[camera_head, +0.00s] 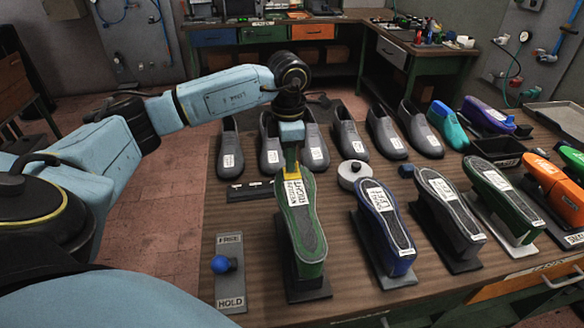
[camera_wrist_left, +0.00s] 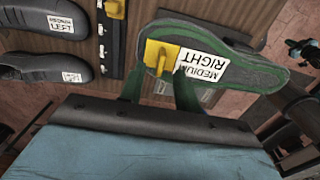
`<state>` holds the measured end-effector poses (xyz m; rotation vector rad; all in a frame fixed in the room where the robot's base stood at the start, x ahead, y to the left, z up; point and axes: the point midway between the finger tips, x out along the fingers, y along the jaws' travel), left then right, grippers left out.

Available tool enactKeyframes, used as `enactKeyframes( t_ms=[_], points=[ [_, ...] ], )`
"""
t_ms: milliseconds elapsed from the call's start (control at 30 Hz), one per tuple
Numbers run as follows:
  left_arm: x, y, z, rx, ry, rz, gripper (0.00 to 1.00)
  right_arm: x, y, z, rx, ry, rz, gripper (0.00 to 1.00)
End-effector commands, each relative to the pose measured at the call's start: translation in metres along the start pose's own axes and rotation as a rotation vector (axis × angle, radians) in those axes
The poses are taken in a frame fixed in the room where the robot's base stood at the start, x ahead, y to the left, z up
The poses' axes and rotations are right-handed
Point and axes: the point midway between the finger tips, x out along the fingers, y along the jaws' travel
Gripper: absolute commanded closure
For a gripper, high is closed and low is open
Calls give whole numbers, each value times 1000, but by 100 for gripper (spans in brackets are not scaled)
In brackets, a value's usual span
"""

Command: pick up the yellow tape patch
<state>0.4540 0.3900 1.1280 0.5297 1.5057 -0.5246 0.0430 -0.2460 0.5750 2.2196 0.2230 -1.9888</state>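A raised yellow tab stands up from the patch. In the head view the patch (camera_head: 291,171) shows partly, just under my left gripper (camera_head: 291,150). In the left wrist view the two green fingers of my left gripper (camera_wrist_left: 158,88) are apart, with their tips close to the patch on either side of the tab. I cannot tell whether they touch it. My right gripper is in neither view.
The green shoe (camera_head: 302,232) sits sole-up on a dark stand. More sole-up shoes on stands, such as a blue one (camera_head: 384,226), are to its right. Grey shoes (camera_head: 270,150) stand behind. A HOLD plate with a blue knob (camera_head: 222,264) is at the front left of the wooden table (camera_head: 245,218).

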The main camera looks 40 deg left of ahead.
Motion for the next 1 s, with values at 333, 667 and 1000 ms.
enactKeyframes(
  t_ms=[333,667,1000],
  points=[
    [26,0,0,1,-1,0,67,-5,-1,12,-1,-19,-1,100],
    [25,0,0,1,-1,0,96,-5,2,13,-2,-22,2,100],
    [25,1,0,1,-1,0,100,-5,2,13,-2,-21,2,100]
  ],
)
